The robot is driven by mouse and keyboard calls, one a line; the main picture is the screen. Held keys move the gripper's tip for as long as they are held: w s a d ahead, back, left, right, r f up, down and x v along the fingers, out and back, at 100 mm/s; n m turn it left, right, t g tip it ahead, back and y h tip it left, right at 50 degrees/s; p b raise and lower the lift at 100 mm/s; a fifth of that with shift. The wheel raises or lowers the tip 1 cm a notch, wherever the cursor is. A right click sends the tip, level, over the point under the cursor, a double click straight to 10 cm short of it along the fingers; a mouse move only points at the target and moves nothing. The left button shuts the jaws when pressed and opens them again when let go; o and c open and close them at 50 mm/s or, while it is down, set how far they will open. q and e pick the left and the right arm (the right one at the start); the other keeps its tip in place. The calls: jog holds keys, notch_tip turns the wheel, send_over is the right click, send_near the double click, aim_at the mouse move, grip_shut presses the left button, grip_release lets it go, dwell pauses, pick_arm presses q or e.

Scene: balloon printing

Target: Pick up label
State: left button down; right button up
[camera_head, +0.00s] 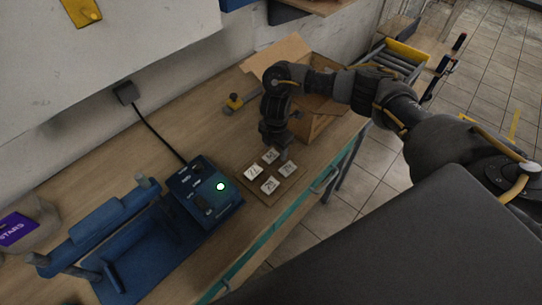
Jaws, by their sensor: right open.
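Several small white labels lie on a brown square board on the workbench: a left one (253,173), a front one (270,185), a right one (288,169) and a back one (270,156). The board (266,200) sits to the right of a blue machine. My right gripper (276,150) points down just above the back of the board, close to the back label. It is open, and I see nothing held in it. Whether it touches a label cannot be told. My left gripper is not in view.
The blue machine (205,196) with a lit green button stands left of the board, its blue frame (110,250) farther left. An open cardboard box (318,125) stands behind my right gripper. A purple-labelled container (18,228) is far left.

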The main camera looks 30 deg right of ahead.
jog(key=shift+f, duration=0.25)
dwell(0.6)
jog(key=c, duration=1.1)
